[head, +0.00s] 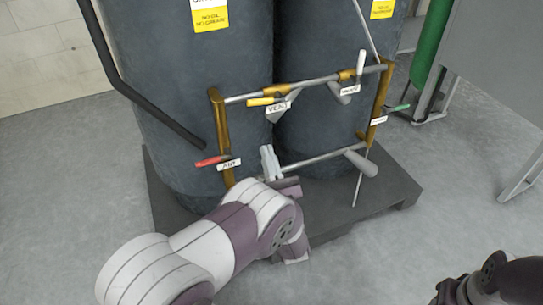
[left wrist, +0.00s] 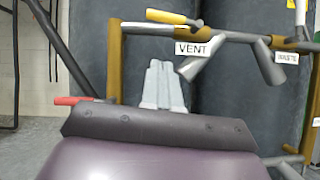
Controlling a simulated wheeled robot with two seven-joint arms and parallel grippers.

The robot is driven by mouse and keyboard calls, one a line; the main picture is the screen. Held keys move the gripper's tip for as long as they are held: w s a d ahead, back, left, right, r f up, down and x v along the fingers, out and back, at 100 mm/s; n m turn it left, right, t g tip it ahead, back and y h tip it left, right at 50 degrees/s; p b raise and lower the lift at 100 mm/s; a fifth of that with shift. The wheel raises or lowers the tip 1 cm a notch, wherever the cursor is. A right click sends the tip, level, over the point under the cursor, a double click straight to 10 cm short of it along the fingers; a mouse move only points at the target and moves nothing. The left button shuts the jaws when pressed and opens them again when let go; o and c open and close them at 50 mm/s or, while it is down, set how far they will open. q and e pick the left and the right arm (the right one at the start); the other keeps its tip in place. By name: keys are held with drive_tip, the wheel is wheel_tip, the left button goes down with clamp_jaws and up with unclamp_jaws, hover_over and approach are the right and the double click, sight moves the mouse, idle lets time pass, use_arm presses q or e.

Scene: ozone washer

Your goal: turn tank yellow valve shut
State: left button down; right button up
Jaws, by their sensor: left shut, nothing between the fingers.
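The yellow valve handle (head: 261,101) sits on the upper pipe of the brass-ended manifold, above the VENT label (head: 278,107). It lies roughly along the pipe, and it also shows at the top of the left wrist view (left wrist: 166,17). My left gripper (head: 268,158) is shut and empty, with its fingers pointing up. It is below the yellow handle and apart from it in the head view. In the left wrist view my fingers (left wrist: 163,82) show below and in front of the handle.
Two dark tanks (head: 190,70) stand on a dark pallet (head: 400,195) behind the manifold. A red handle (head: 211,161) is at the left, a white one (head: 361,62) and a green one (head: 398,108) at the right. The lower pipe (head: 310,158) is beside my gripper.

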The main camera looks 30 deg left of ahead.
use_arm(q)
drive_tip(key=w+a+r+b, duration=0.2)
drive_tip(key=w+a+r, duration=0.1)
drive_tip(key=r, duration=0.3)
drive_tip(key=shift+w+a+r, duration=0.25)
drive_tip(key=shift+w+r, duration=0.05)
drive_tip(key=shift+w, duration=0.3)
use_arm(e)
drive_tip(key=shift+f, duration=1.35)
